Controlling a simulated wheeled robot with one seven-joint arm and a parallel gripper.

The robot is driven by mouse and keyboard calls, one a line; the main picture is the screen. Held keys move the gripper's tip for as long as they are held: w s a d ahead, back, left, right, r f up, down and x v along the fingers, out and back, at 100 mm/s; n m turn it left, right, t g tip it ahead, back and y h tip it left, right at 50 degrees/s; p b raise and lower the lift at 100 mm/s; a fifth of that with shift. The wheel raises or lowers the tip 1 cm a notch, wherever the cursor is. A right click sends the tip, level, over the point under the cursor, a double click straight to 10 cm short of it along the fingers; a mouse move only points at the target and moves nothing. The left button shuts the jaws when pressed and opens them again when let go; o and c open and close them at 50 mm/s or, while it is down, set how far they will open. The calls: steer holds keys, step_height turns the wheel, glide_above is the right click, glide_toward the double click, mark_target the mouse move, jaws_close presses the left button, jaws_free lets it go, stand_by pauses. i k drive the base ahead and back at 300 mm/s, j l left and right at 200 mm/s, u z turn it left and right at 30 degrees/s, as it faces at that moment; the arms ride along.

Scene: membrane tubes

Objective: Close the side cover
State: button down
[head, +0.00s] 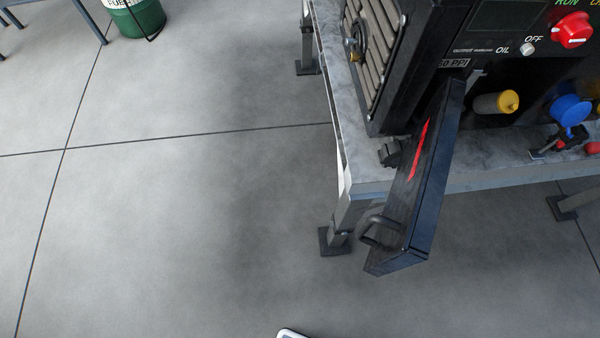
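The side cover (418,185) is a black panel with a red stripe on its left face. It stands open, swung out from the front of the black machine (425,60) and reaching past the bench's front edge. A dark loop handle (378,228) is on its left face near the outer end. My gripper is not in view, and nothing shows touching the cover. A small white piece at the bottom edge is cut off and too little of it shows to identify.
The machine sits on a grey bench (470,180). Its front has a red knob (573,30), a yellow-capped cylinder (497,102) and a blue knob (570,110). A green bucket (137,17) stands at the upper left. The grey floor (180,210) left of the bench is clear.

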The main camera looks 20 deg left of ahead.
mark_target(403, 238)
steer(key=u, duration=0.4)
steer(key=k+j+u, duration=0.3)
steer(key=u, duration=0.2)
steer(key=k+j+u, duration=0.2)
steer(key=j+u, duration=0.25)
